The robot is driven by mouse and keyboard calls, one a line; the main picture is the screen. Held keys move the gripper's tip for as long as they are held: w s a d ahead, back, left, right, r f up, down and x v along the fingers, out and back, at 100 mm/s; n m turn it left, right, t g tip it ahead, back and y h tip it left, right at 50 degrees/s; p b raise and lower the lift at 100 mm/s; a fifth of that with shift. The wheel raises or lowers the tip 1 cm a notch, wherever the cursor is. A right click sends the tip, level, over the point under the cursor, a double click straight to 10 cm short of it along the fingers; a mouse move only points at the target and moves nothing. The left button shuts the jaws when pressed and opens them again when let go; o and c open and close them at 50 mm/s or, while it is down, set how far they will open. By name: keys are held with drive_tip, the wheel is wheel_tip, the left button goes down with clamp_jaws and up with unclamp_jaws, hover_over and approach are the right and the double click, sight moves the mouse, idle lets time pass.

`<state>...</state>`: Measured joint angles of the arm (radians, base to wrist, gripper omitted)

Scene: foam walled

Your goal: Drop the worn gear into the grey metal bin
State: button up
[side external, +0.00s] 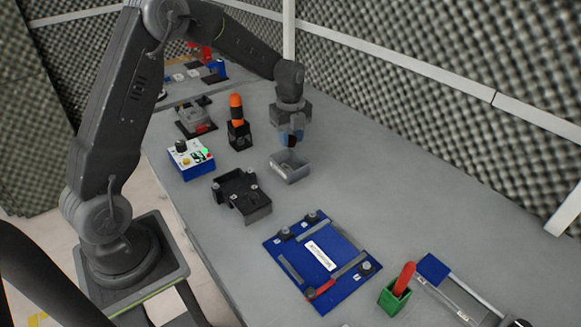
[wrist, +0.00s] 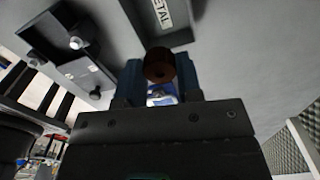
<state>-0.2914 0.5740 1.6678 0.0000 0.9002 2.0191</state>
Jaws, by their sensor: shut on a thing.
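The worn gear (wrist: 159,66) is a dark brown round piece with a small central hole. My gripper (wrist: 158,82) is shut on it, between two blue fingers. In the side view my gripper (side external: 291,140) points down over the far part of the grey metal bin, with the dark gear (side external: 291,142) at its fingertips, above the bin's rim. The grey metal bin (side external: 290,176) is a small open box on the table. In the wrist view the bin (wrist: 178,38) is at the top, with a label reading "ETAL", partly cut off. The gear appears just below its edge there.
A black fixture (side external: 240,195) stands left of the bin. A black holder with an orange-handled tool (side external: 237,120) is behind it, near a blue-and-white control box (side external: 190,158). A blue plate (side external: 322,258) lies in front. The table right of the bin is clear.

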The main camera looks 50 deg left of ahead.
drive_tip(key=shift+w+d+f, duration=0.1)
drive_tip(key=shift+w+d, duration=0.15)
drive_tip(key=shift+d, duration=0.05)
drive_tip(key=shift+f, duration=2.95)
drive_tip(key=o, duration=1)
wheel_tip(320, 180, up, 13)
drive_tip(key=shift+r, duration=0.45)
